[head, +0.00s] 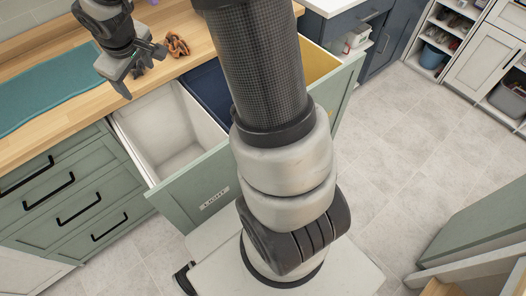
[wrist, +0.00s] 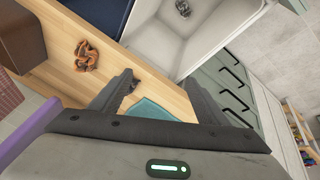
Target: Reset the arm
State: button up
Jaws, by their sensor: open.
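My gripper (head: 140,76) is open, with nothing seen between its fingers. It hangs over the wooden counter beside the pulled-out drawer with the white bin. In the wrist view my gripper (wrist: 159,78) shows two spread fingers, with the counter and part of a teal mat beyond them. The rest of my arm crosses the middle of the head view.
A crumpled orange-brown cloth (head: 177,45) lies on the counter, right of my gripper. The teal mat (head: 50,88) lies left. The drawer labelled LIGHT (head: 213,200) holds a white bin (head: 165,110); a small grey item (wrist: 183,8) lies inside. Blue and yellow bins (head: 318,62) stand beyond.

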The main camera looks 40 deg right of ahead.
jog(key=s+d+r+m+p, duration=0.1)
jog(key=s+r+m+p, duration=0.1)
jog(key=s+r, duration=0.7)
jog(key=s+d+r+m+p, duration=0.1)
jog(key=s+r+m+p, duration=0.2)
jog(key=s+r, duration=0.7)
jog(key=s, duration=0.7)
jog(key=shift+d+y, duration=0.3)
